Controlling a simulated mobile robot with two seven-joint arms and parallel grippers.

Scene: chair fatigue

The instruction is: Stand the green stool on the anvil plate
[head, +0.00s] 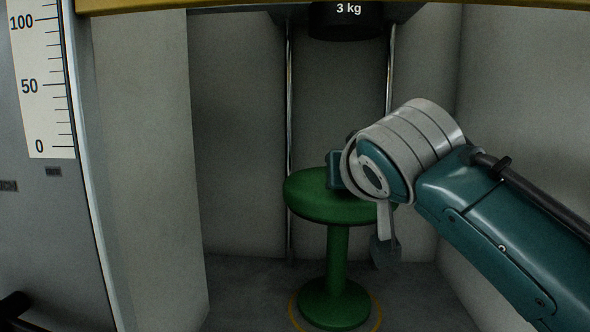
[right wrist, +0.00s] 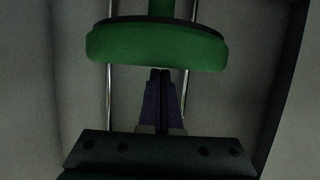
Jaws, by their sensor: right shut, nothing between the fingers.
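The green stool (head: 335,245) stands upright, with its round base inside a yellow ring (head: 378,312) on the floor of the bay. I take the ringed spot as the anvil plate; the base hides its middle. In the right wrist view the green seat (right wrist: 157,46) appears at the top, with its post above it. My right gripper (right wrist: 160,75) is shut and empty, its dark fingertips at the seat's edge in that view; I cannot tell whether they touch it. In the head view my right wrist covers the seat's right side and the fingers cannot be made out. My left gripper is not in view.
A dark weight (head: 346,20) marked 3 kg hangs above the stool between two upright metal rods (head: 289,120). Grey walls close the bay at the back and sides. A ruler scale (head: 42,80) is on the left panel. A yellow beam (head: 230,5) crosses the top.

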